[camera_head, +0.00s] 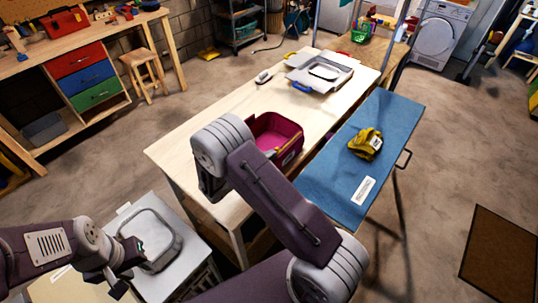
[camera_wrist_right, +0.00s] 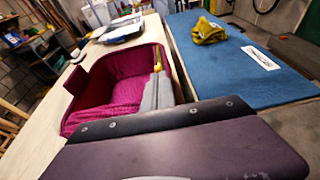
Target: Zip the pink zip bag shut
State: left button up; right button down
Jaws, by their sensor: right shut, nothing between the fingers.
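The pink zip bag (camera_head: 278,135) stands on the pale wooden table, its top open and its deep pink inside showing. It fills the left middle of the right wrist view (camera_wrist_right: 118,82). A yellow tab (camera_wrist_right: 157,58) stands at the bag's far right edge there. My right gripper (camera_wrist_right: 157,85) is shut and empty, with its grey fingertips close to the tab; I cannot tell whether they touch. In the head view, my right arm hides that gripper and part of the bag. My left gripper (camera_head: 127,268) is open and empty at the lower left, near a grey lidded box.
A blue ironing board (camera_head: 345,165) with a yellow cloth (camera_head: 366,144) stands right of the table. A grey tray (camera_head: 322,73) lies at the table's far end. The grey lidded box (camera_head: 155,240) is at lower left. The table (camera_head: 180,148) is clear left of the bag.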

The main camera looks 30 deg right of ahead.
aim_at(295, 138)
jog(key=w+d+b, duration=0.1)
jog(key=d, duration=0.3)
jog(key=w+d+b, duration=0.1)
jog(key=w+d, duration=0.1)
jog(key=d, duration=0.2)
jog(key=w+d+b, duration=0.1)
jog(key=w+d, duration=0.1)
jog(key=d, duration=0.3)
jog(key=shift+w+f+b, duration=0.1)
jog(key=shift+b, duration=0.3)
jog(key=shift+w+d, duration=0.3)
jog(key=shift+d, duration=0.4)
